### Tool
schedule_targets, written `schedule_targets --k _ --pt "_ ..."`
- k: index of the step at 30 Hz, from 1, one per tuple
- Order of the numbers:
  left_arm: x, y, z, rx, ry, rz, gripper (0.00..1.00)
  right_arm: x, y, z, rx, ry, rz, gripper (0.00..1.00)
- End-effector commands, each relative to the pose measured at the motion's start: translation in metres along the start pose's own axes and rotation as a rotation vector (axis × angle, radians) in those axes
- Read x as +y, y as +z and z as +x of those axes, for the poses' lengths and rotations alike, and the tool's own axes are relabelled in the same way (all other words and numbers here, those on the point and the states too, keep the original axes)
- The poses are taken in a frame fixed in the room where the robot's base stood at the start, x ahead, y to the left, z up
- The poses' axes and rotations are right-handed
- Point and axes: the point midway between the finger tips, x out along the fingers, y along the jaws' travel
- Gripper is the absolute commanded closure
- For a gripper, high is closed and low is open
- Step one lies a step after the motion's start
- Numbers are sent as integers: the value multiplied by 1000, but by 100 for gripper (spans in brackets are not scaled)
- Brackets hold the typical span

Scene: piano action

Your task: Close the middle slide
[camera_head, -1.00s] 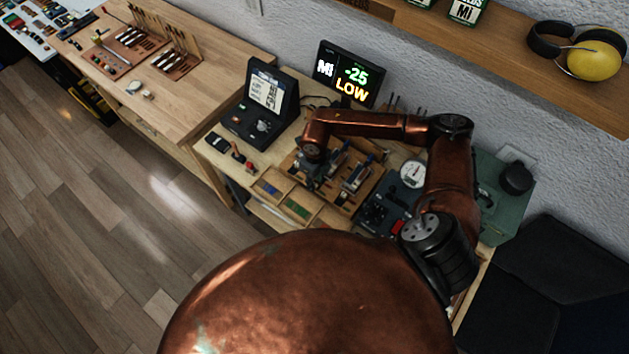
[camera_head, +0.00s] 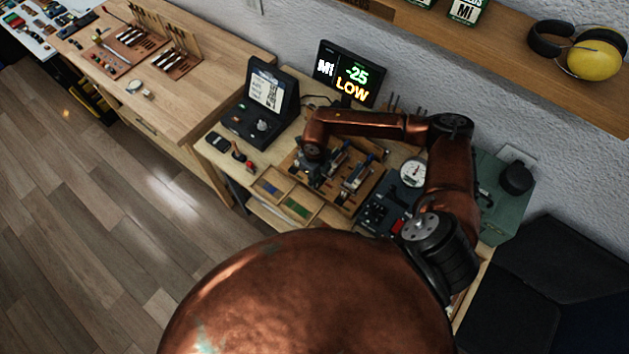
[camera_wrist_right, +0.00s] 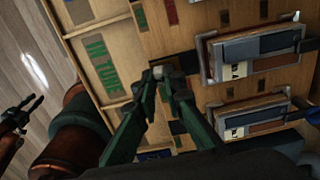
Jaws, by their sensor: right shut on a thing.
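My right gripper (camera_wrist_right: 166,80) has its green fingers shut at a small pale knob (camera_wrist_right: 158,72) on a wooden board. The knob looks like part of the middle slide; the fingers hide much of it. In the head view my right gripper (camera_head: 314,178) reaches down over the wooden fixture (camera_head: 345,205), partly hidden by my wrist. In the right wrist view, a dark two-pronged part at the left edge looks like my left gripper (camera_wrist_right: 18,112); its jaws are not clear. The head view does not show it.
Two blocks in metal frames (camera_wrist_right: 255,50) stand right of the fingers. Shallow trays (camera_head: 298,208) with coloured strips lie at the fixture's front. A dial gauge (camera_head: 413,173) is to its right. A black device (camera_head: 262,105) and a display reading LOW (camera_head: 350,75) stand behind.

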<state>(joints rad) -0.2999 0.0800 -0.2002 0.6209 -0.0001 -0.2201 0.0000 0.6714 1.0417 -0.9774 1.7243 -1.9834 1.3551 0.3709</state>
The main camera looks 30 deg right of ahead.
Motion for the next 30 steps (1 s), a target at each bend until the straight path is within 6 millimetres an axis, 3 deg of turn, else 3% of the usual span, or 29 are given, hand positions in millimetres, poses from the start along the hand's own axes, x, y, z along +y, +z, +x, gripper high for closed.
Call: schedule_targets --k 8,15,22,23,30 --pt "0 0 3 0 0 0 72 -5 0 1 0 -1 1 100" --pt "0 3 18 -2 0 0 72 -35 0 2 0 -2 3 100" --pt "0 2 16 -2 0 0 72 -37 0 -1 -1 -4 3 100" --pt "0 2 16 -2 0 0 72 -37 0 -1 -1 -5 3 90" --pt "0 3 16 -2 0 0 72 -36 0 -1 -1 -3 2 73"
